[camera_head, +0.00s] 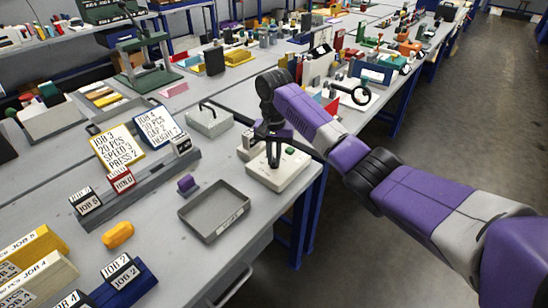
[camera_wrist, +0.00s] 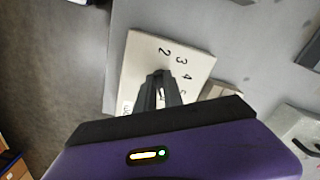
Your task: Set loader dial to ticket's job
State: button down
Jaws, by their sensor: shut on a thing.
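The loader (camera_head: 291,175) is a pale box near the table's right edge, with a small green spot on top. In the wrist view the loader's pale plate (camera_wrist: 138,62) shows the numbers 2, 3, 4 and 5 in an arc, with a partly hidden label at its lower left. My gripper (camera_head: 272,160) points down onto the plate and is shut on the dial; in the wrist view its fingers (camera_wrist: 158,88) hide most of the dial, so its setting cannot be read. A yellow-edged card (camera_head: 118,147) reads JOB 3, speed 3, press 2. A blue-edged card (camera_head: 158,127) stands beside it.
An empty grey tray (camera_head: 214,211) lies in front of the loader. A purple piece (camera_head: 187,184), a yellow-orange piece (camera_head: 118,235) and a red HOLD block (camera_head: 121,181) are to its left. Job-labelled blocks fill the near left. Another shallow tray (camera_head: 208,121) stands behind.

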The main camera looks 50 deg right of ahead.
jog(key=shift+r+n+p, duration=0.1)
jog(key=shift+n+p, duration=0.3)
jog(key=shift+p, duration=0.1)
jog(key=shift+s+n+p, duration=0.1)
jog(key=shift+n+p, duration=0.5)
jog(key=n+p, duration=0.2)
jog(key=shift+r+n, duration=0.1)
jog(key=shift+n, duration=0.2)
jog(key=n+p, duration=0.2)
jog(key=n, duration=0.1)
jog(key=shift+s+d+n, duration=0.1)
jog(key=shift+d+n, duration=0.1)
jog(key=shift+n, duration=0.1)
jog(key=n+p, duration=0.1)
jog(key=n, duration=0.2)
jog(key=shift+d+n, duration=0.1)
jog(key=shift+n, duration=0.2)
jog(key=n+p, duration=0.1)
jog(key=n, duration=0.5)
jog(key=shift+d+p, duration=0.15)
jog(key=shift+p, duration=0.15)
jog(key=n, duration=0.5)
jog(key=shift+w+d+n, duration=0.15)
jog(key=shift+w+n, duration=0.05)
jog(key=shift+n, duration=0.2)
